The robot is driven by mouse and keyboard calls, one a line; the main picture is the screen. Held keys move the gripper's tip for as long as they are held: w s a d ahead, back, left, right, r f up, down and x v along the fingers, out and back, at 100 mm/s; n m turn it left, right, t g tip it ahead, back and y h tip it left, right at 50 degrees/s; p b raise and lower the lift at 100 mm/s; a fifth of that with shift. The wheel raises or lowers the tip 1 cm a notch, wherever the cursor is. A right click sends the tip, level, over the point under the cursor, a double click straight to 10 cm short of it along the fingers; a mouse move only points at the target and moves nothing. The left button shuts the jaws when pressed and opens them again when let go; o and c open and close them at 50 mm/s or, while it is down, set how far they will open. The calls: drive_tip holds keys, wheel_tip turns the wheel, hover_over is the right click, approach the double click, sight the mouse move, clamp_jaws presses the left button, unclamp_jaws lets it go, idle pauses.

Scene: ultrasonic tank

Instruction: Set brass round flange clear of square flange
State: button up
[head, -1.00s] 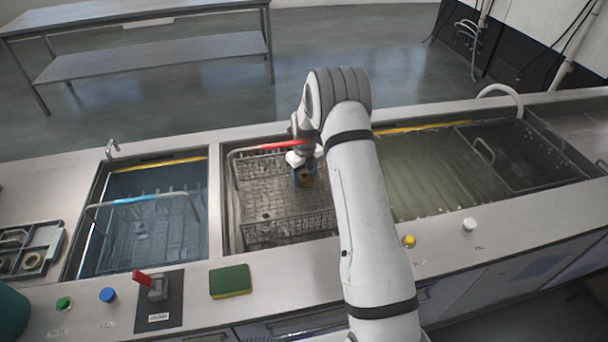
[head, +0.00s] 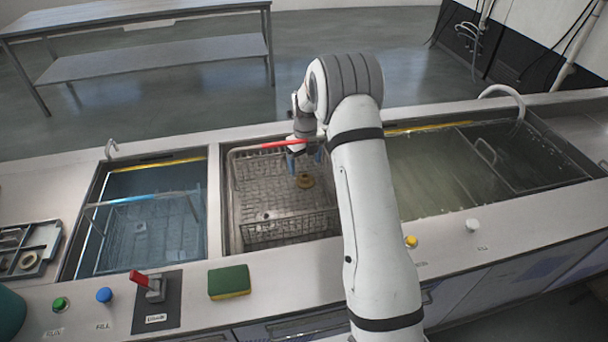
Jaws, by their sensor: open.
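The brass round flange (head: 305,181) lies on the floor of the wire basket (head: 290,226) in the middle tank, toward its right side. My gripper (head: 305,160) is open above and just behind it in the head view, its blue fingertips apart with nothing between them. The flange appears free of the fingers. I cannot make out the square flange for certain; a small speck (head: 266,216) on the basket floor is too small to identify. My arm hides the right edge of the middle tank.
The basket's red handle bar (head: 287,144) crosses close to my gripper. A left tank (head: 150,225) holds bluish liquid, a right tank (head: 430,170) yellowish liquid. A green sponge (head: 229,281) and red lever (head: 142,277) are on the front ledge.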

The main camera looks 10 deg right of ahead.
sight(305, 176)
wheel_tip(305, 176, up, 6)
drive_tip(key=shift+b, duration=0.4)
